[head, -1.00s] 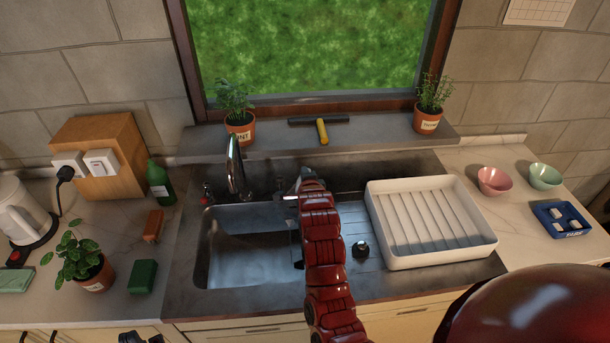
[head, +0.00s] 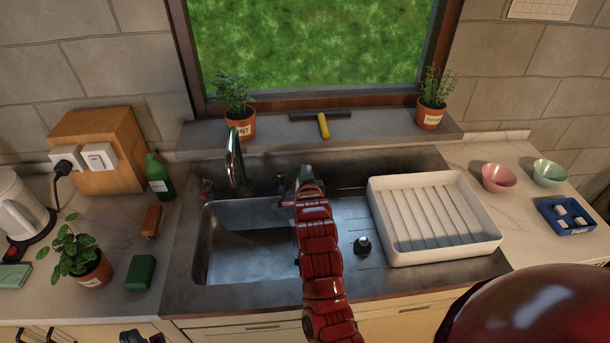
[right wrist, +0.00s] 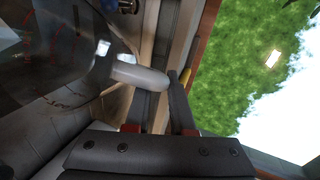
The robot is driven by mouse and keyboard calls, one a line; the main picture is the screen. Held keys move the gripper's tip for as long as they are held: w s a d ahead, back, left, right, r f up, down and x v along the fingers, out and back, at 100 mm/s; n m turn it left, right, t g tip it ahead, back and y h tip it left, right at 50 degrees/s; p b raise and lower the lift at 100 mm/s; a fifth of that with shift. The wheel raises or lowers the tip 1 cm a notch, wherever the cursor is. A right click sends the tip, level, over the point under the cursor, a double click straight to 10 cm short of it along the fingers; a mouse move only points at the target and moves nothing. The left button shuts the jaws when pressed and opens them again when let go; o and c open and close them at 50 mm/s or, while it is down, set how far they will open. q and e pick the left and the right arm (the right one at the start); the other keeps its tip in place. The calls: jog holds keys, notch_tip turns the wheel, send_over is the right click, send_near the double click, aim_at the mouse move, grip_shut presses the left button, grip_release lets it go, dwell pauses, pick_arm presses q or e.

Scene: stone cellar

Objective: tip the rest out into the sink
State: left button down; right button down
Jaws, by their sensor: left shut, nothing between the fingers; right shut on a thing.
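The sink (head: 232,262) is a steel basin in the middle of the head view, with a tap (head: 234,158) behind it. My right gripper (head: 305,178) is over the back right part of the sink unit, largely hidden by my red forearm. In the right wrist view it is shut on the pale handle (right wrist: 140,76) of a clear jug (right wrist: 50,65) with red markings. The jug's contents cannot be made out, and the jug is mostly hidden in the head view. My left gripper (head: 130,337) is shut and empty at the bottom edge, left of the sink.
A white drying rack (head: 440,250) stands right of the sink, with a dark plug (head: 362,246) beside it. A green bottle (head: 158,178), sponge (head: 140,272) and potted plant (head: 80,258) stand left. Bowls (head: 499,178) are at far right. The basin's left part is clear.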

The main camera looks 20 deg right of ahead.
jog(key=shift+s+a+f+t+b, duration=0.3)
jog(key=shift+b, duration=0.55)
jog(key=shift+s+r+h, duration=0.1)
jog(key=shift+h, duration=0.2)
jog(key=shift+s+a+n+t+b, duration=0.3)
jog(key=shift+a+b, duration=0.05)
jog(key=shift+b, duration=0.4)
jog(key=shift+s+a+b, duration=0.15)
jog(key=shift+s+b, duration=0.05)
jog(key=shift+b, duration=0.25)
jog(key=shift+s+r, duration=0.1)
jog(key=shift+r, duration=0.25)
jog(key=shift+t, duration=0.3)
